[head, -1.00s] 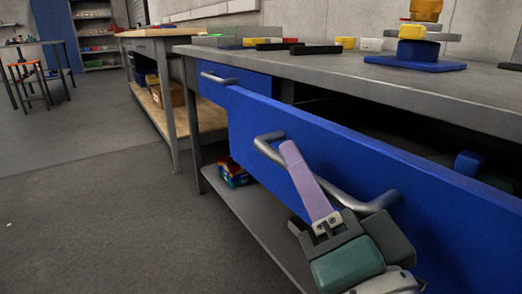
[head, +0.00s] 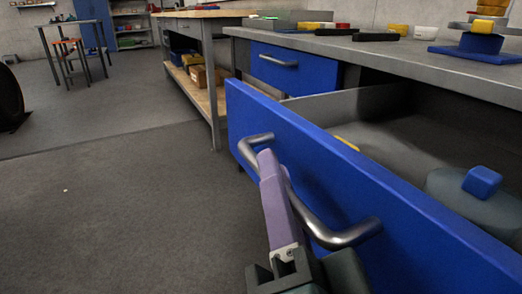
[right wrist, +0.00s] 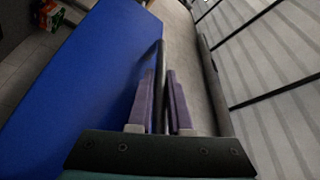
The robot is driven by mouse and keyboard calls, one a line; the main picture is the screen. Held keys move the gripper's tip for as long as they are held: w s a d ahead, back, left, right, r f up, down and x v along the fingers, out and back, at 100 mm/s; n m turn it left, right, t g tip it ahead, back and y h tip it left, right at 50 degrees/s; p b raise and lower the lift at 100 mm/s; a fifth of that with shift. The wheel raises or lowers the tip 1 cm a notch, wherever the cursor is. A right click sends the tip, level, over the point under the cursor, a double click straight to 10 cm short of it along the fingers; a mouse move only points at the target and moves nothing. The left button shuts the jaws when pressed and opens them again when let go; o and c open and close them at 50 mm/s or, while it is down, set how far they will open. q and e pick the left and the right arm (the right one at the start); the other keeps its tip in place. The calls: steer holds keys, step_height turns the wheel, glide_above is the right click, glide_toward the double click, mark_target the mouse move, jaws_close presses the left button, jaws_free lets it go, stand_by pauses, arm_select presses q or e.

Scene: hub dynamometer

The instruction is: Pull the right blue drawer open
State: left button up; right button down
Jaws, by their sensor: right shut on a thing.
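The right blue drawer (head: 330,180) is pulled well out from under the grey workbench (head: 400,50), and its inside shows. Its metal bar handle (head: 335,237) runs along the front. My right gripper (head: 268,160) is at the handle, with its purple fingers on it. In the right wrist view the two purple fingers (right wrist: 161,95) lie on either side of the handle bar (right wrist: 161,62), shut on it. The blue drawer front (right wrist: 75,80) fills the left of that view. My left gripper is not in view.
A second blue drawer (head: 295,67) to the left is shut. Inside the open drawer lie a grey round thing with a blue block (head: 482,182) and something yellow (head: 346,143). Coloured blocks stand on the bench top. The floor (head: 100,210) at left is clear.

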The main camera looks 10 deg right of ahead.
steer(key=c, duration=0.8)
jaws_free()
steer(key=shift+c, duration=0.2)
steer(key=p+v, duration=0.1)
steer(key=v, duration=0.9)
